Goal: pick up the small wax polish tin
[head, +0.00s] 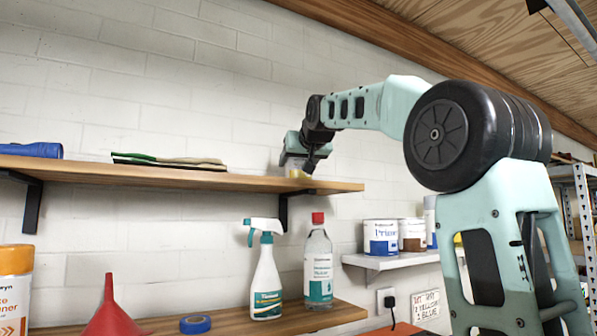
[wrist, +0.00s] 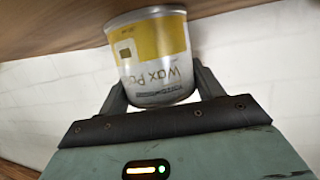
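The wax polish tin (wrist: 155,62) is a small round silver and yellow can, upside down in the wrist view, with "Wax" readable on its label. It also shows in the head view (head: 299,173), small and partly covered by my gripper, at the right part of the upper shelf. My gripper (head: 306,167) reaches down to it. In the wrist view the fingers of my gripper (wrist: 159,82) lie one on each side of the tin, close to its walls. Whether they press on it cannot be seen. The fingertips are partly hidden.
The upper wooden shelf (head: 240,182) also holds dark, green and beige cloths (head: 168,160) and a blue torch (head: 32,150). Below stand a spray bottle (head: 266,285), a clear bottle with a red cap (head: 318,265), blue tape (head: 195,324) and a red funnel (head: 110,318). The white block wall is close behind.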

